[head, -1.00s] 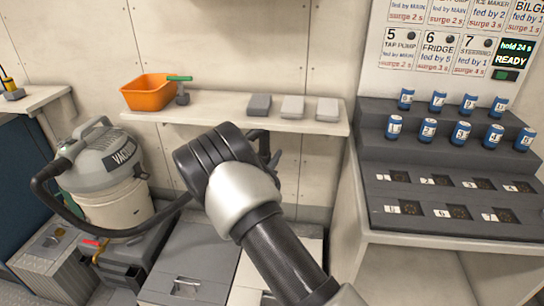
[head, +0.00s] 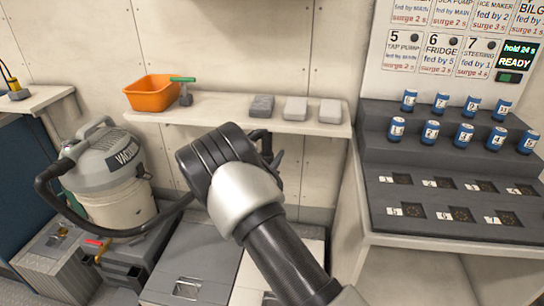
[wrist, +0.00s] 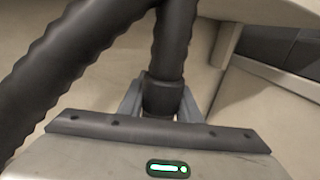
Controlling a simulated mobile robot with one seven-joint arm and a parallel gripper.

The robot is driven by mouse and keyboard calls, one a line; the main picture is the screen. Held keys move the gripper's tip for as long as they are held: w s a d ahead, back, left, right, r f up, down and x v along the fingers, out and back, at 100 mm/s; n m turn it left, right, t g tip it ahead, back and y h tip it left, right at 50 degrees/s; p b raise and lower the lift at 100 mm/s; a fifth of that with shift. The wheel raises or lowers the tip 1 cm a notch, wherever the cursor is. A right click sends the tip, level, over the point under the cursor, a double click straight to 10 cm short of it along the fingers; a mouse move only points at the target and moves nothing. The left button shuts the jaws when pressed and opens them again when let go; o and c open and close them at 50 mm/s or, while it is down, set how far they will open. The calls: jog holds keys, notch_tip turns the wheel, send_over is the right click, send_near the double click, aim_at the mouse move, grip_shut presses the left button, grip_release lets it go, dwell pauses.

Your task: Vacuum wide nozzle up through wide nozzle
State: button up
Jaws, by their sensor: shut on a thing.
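My gripper (wrist: 162,98) is shut on a dark hose end (wrist: 163,97), with a finger on each side of it. In the head view my gripper (head: 272,150) is mostly hidden behind my own arm, just in front of the shelf. The vacuum (head: 112,178), a grey drum with a pale body, stands at the left. Its ribbed black hose (head: 60,205) loops around its front and runs right towards my arm; ribbed hose also fills the upper left of the wrist view (wrist: 60,70). I cannot make out a wide nozzle for certain.
A wall shelf (head: 225,108) carries an orange bin (head: 151,94), a green-handled tool (head: 184,90) and three grey blocks (head: 295,108). Grey lockers (head: 190,265) stand below. At the right, a stepped dark rack (head: 450,165) holds several blue cylinders under a labelled panel (head: 440,40).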

jog(key=shift+r+p, duration=1.3)
jog(key=shift+r, duration=0.9)
jog(key=s+d+p+v, duration=0.1)
jog(key=d+p+v, duration=0.2)
jog(key=v, duration=1)
jog(key=shift+s+a, duration=0.2)
jog(key=shift+s, duration=0.3)
